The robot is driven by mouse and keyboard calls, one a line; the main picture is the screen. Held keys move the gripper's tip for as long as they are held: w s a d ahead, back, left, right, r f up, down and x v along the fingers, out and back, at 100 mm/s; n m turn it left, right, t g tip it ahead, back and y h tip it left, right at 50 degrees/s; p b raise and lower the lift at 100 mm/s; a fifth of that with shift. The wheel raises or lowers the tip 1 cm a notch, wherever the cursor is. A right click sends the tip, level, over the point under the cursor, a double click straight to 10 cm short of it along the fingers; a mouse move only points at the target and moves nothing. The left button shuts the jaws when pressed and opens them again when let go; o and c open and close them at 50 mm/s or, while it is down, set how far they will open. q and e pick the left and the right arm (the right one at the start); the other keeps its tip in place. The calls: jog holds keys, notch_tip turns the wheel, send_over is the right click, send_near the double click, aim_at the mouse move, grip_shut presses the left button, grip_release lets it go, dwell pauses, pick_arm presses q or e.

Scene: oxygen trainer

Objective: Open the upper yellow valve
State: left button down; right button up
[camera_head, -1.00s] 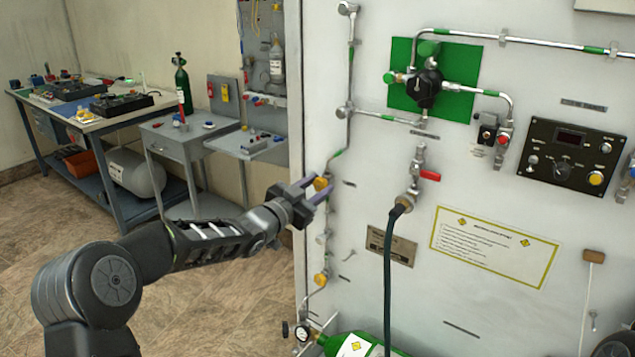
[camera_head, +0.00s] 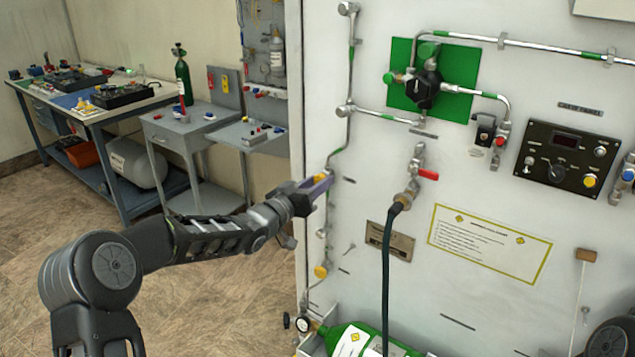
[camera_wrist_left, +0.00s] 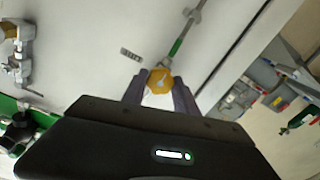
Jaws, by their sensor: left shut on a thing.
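The upper yellow valve (camera_head: 322,177) is a small knob on the thin vertical pipe near the left edge of the white panel. My left gripper (camera_head: 318,184) is shut on it, with its purple-grey fingers partly hiding the knob in the head view. In the left wrist view the yellow knob (camera_wrist_left: 160,81) sits between the two fingertips of my left gripper (camera_wrist_left: 160,92), its octagonal face toward the camera. A lower yellow valve (camera_head: 321,271) is on the same pipe, below and apart from the gripper. My right gripper is not in view.
A dark hose (camera_head: 386,270) hangs from a red-handled valve (camera_head: 428,174) to the right. A green cylinder (camera_head: 365,342) lies below. A workbench (camera_head: 105,118) and a grey side table (camera_head: 175,130) stand at the left, with open floor before them.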

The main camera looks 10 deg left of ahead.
pick_arm(q)
jog(key=shift+f, duration=0.15)
jog(key=c, duration=0.9)
grip_release()
jog(key=shift+c, duration=0.2)
jog(key=b+v, duration=0.1)
jog(key=v, duration=0.7)
jog(key=shift+w, duration=0.1)
